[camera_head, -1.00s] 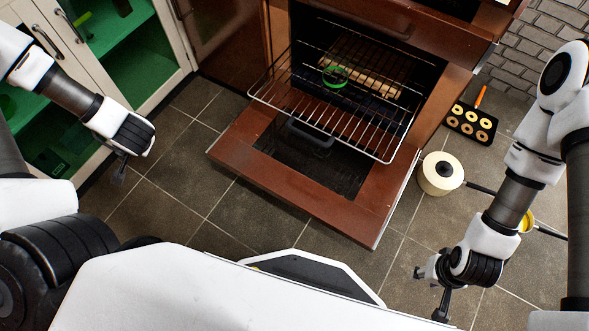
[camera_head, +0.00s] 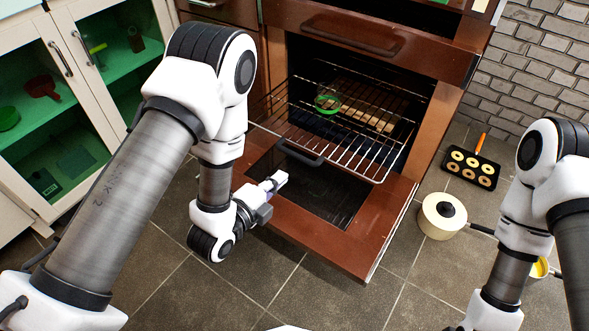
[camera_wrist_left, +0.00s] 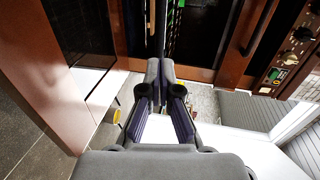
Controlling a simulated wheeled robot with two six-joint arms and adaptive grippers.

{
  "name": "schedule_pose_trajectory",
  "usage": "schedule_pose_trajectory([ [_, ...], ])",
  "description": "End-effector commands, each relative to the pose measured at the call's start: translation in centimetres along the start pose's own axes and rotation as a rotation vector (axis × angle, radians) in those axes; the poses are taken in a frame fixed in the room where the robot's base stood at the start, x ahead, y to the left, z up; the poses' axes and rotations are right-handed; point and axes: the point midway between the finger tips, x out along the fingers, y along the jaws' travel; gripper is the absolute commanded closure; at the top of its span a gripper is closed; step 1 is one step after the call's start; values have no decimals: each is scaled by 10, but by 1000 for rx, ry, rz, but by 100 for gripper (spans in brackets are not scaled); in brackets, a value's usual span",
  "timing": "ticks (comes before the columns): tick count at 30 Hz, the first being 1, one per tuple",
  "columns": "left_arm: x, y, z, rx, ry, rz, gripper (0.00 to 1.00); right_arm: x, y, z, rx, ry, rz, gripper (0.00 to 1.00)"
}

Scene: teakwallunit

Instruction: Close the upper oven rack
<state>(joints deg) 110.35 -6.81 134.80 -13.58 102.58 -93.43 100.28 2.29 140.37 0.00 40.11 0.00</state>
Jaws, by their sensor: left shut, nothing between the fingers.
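The wire oven rack (camera_head: 335,148) is pulled out of the oven, its front part over the lowered door (camera_head: 372,222). A green-rimmed round item (camera_head: 327,99) sits at its back, with a wooden slatted piece beside it. My left gripper (camera_head: 279,180) is shut and empty, over the left part of the door and in front of the rack's front edge, apart from it as far as I can see. In the left wrist view the shut fingertips (camera_wrist_left: 160,66) point toward the oven front. My right arm shows at the right, but its gripper is out of the picture.
A cream pot (camera_head: 436,217) and a dark tray of ring-shaped pastries (camera_head: 471,168) stand on the floor right of the oven. A white cabinet (camera_head: 45,200) with glass doors stands at the left. Tiled floor in front of the door is clear.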

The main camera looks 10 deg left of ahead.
Motion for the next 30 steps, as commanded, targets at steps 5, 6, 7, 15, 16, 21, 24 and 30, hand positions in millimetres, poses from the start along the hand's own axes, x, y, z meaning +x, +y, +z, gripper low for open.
schedule_pose_trajectory([
  [5,40,3,0,1,0,-5,100,18,0,0,0,0,0,60],
  [6,48,3,0,1,0,-5,100,22,0,0,0,0,0,60],
  [7,53,3,0,2,0,-4,100,24,0,0,0,0,0,60],
  [15,74,0,1,-1,-2,-1,100,30,0,0,0,0,0,60],
  [16,74,0,1,-1,-2,0,100,30,0,0,0,0,0,60],
  [21,73,0,1,-1,-2,0,100,29,0,0,0,0,0,60],
  [24,74,0,1,-2,-2,0,100,29,0,0,0,0,0,60],
  [30,80,-2,9,-3,-3,-2,100,30,0,0,0,0,0,60],
])
